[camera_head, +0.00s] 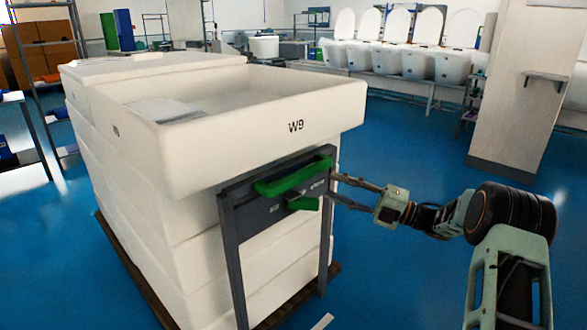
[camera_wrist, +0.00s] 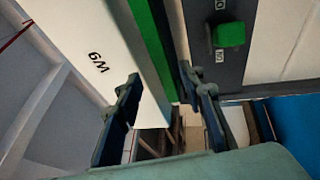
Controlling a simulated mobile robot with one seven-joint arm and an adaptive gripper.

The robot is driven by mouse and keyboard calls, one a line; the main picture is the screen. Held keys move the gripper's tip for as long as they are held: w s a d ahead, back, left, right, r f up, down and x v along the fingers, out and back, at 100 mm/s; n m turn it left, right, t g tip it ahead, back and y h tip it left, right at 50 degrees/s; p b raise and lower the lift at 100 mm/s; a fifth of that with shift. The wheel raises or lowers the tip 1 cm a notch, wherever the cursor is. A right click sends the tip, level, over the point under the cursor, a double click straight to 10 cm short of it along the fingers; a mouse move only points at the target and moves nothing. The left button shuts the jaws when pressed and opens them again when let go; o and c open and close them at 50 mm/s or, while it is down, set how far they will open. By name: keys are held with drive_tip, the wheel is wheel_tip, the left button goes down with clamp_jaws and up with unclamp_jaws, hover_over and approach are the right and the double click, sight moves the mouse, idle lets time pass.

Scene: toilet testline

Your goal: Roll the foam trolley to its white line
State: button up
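The foam trolley (camera_head: 235,220) is a stack of white foam blocks on a brown base, its top tray marked W9. A grey frame on its near end carries a green handle bar (camera_head: 292,177) and, below it, a smaller green lever (camera_head: 303,203). My gripper (camera_head: 336,188) is open beside the right end of the handle. In the wrist view, the green bar (camera_wrist: 152,45) runs between the spread fingers (camera_wrist: 162,85); I cannot tell whether they touch it. The lever (camera_wrist: 231,34) is to the right. A short white strip on the floor (camera_head: 322,321), possibly the white line, shows at the bottom edge.
Blue floor (camera_head: 410,265) is open to the right of the trolley. A beige pillar (camera_head: 520,85) stands at the back right. A bench of white toilets (camera_head: 405,60) runs along the back. Shelving (camera_head: 40,60) stands at the left.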

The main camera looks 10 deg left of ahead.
sight(307, 177)
drive_tip(key=b+x, duration=0.1)
drive_tip(key=x, duration=0.9)
drive_tip(key=shift+s+a, duration=0.1)
drive_tip(key=shift+a, duration=0.25)
drive_tip(key=shift+c, duration=0.4)
clamp_jaws()
